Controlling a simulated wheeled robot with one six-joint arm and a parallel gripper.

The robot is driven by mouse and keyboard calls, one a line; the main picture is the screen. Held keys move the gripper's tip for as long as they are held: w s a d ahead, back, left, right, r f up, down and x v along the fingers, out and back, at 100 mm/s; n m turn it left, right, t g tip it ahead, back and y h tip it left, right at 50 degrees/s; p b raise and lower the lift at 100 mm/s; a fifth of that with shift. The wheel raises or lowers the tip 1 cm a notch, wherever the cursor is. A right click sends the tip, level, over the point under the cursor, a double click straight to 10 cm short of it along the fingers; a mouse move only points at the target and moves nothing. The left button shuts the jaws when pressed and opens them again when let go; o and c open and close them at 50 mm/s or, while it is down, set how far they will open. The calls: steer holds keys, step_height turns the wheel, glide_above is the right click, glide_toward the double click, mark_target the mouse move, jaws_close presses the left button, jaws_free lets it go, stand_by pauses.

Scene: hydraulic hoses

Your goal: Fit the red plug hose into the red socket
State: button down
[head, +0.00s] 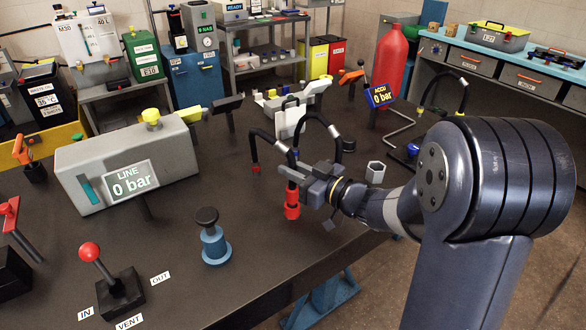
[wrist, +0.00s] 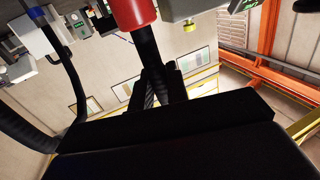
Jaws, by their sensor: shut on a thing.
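The red plug (head: 292,205) hangs upright below my gripper, over the dark bench near its front right edge. My gripper (head: 296,184) is shut on the black hose just above the red plug. In the wrist view, my fingers (wrist: 157,88) close around the dark hose, and the red plug (wrist: 136,12) shows beyond them at the top edge. The hose (head: 318,120) arches up behind the gripper. I cannot tell whether the plug's lower end touches anything. A small red end (head: 255,169) on another black hose is at left; no red socket is clearly identifiable.
A grey LINE box (head: 128,165) reading 0 bar stands at left. A blue post with black knob (head: 213,238) and a red-knobbed lever (head: 110,285) stand in front. A grey hex nut (head: 375,172) is right of the gripper. Bench between post and plug is clear.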

steer(key=shift+f+b, duration=0.45)
steer(key=shift+f, duration=0.25)
steer(key=c, duration=1.3)
jaws_free()
steer(key=v, duration=1)
steer(key=shift+s+d, duration=0.3)
steer(key=x, duration=1.1)
steer(key=shift+d+r+p, duration=0.1)
steer(key=shift+r+p, duration=0.3)
steer(key=shift+r, duration=0.1)
steer(key=shift+f, duration=0.2)
